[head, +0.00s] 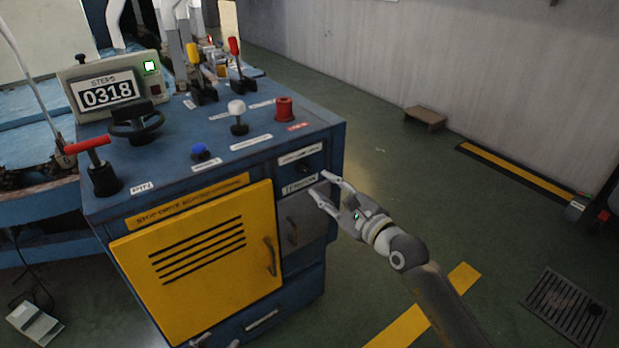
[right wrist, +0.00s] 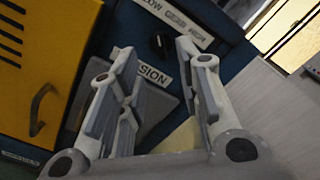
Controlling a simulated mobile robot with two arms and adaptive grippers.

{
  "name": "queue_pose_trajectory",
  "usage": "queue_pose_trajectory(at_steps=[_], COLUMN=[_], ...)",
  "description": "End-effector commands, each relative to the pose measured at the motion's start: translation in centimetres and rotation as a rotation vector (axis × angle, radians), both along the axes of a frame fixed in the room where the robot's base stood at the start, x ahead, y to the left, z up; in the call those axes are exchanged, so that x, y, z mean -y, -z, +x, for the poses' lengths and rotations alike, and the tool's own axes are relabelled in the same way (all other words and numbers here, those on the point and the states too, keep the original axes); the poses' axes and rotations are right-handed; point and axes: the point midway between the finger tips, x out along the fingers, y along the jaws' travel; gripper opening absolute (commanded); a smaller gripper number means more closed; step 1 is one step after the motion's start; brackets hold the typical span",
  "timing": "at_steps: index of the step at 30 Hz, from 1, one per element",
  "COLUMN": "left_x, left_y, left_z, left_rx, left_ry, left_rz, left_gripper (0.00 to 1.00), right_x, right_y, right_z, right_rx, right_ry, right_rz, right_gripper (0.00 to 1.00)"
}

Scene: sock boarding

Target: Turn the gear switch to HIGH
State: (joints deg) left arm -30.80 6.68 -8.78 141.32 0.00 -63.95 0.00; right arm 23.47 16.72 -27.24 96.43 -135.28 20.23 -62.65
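The gear switch (right wrist: 160,44) is a small black knob on the blue cabinet's front, under a white label reading LOW GEAR HIGH (right wrist: 174,20). Its pointing direction is too small to tell. In the head view the label (head: 300,154) is at the cabinet's upper right, with the dark knob just below it, close to my fingertips. My right gripper (head: 318,184) is open and empty in front of the panel. In the right wrist view its fingers (right wrist: 158,62) stand apart with the knob beyond the gap, apparently not touching. Small pale tips at the head view's bottom edge may be my left gripper (head: 214,341).
A TENSION label (head: 299,185) and grey plate sit below the switch. A yellow door (head: 202,262) with a handle is left of it. The cabinet top carries a red button (head: 284,108), levers, a handwheel (head: 136,122) and a 0318 counter (head: 107,93). Green floor at right is mostly clear.

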Motion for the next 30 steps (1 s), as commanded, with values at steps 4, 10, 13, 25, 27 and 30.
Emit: queue_pose_trajectory(at_steps=[4,10,13,25,27,30], left_x=[0.8,1.8,2.2,2.7,2.7,2.7], left_y=[-1.5,-4.1,-5.3,-7.4,-7.4,-7.4], left_z=[2.1,4.3,5.1,6.0,6.0,6.0], left_rx=[0.132,0.300,0.370,0.480,0.480,0.479], left_ry=[0.010,0.022,0.026,0.033,0.033,0.033], left_rz=[-0.030,-0.069,-0.086,-0.111,-0.111,-0.111], left_gripper=[0.40,0.40,0.40,0.40,0.40,0.40], right_x=[-1.5,-3.0,-3.6,-4.4,-4.4,-4.4], right_y=[0.1,0.1,0.2,0.1,0.1,0.1], right_z=[2.0,4.2,4.9,6.0,6.0,6.0], right_rx=[-0.001,0.000,-0.002,-0.003,-0.003,-0.003], right_ry=[-0.001,0.000,0.000,0.001,0.001,0.001], right_rz=[0.002,0.002,0.002,0.003,0.003,0.003], right_gripper=[0.32,0.32,0.32,0.32,0.32,0.32])
